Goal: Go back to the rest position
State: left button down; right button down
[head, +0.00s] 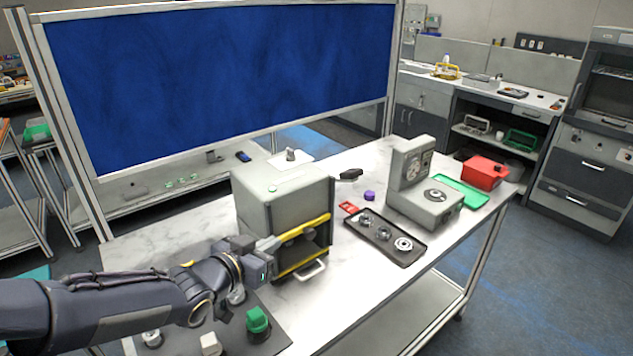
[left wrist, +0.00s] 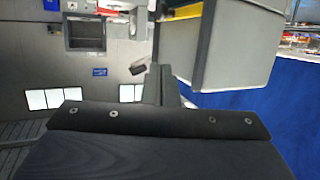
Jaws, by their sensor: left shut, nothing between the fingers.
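My left gripper (head: 273,244) reaches in from the left in the head view. It is shut and empty, beside the front left edge of a grey box (head: 265,205) with a yellow-edged open front. I cannot tell whether the fingers touch the box. In the left wrist view the closed fingers (left wrist: 160,85) point up the picture, and the grey box (left wrist: 232,45) is to their right. My right gripper is not in view.
The box stands on a white marble-look table (head: 340,270). A dark tray (head: 385,236) with several metal parts, a grey device (head: 425,190) and a red bin (head: 485,172) are to its right. A green-topped object (head: 257,321) is below my left arm. A blue panel (head: 220,80) stands behind.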

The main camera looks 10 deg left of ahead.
pick_arm(q)
jog(key=s+a+f+n+g+y, duration=0.3)
jog(key=s+g+y, duration=0.2)
jog(key=s, duration=0.5)
jog(key=s+d+f+n+g+h, duration=0.1)
jog(key=s+d+n+g+h, duration=0.1)
jog(key=s, duration=1.2)
jog(key=d+g+h, duration=0.1)
jog(key=d+h, duration=0.1)
jog(key=shift+s+d+f, duration=0.15)
jog(key=shift+s+d, duration=0.05)
jog(key=shift+d, duration=0.15)
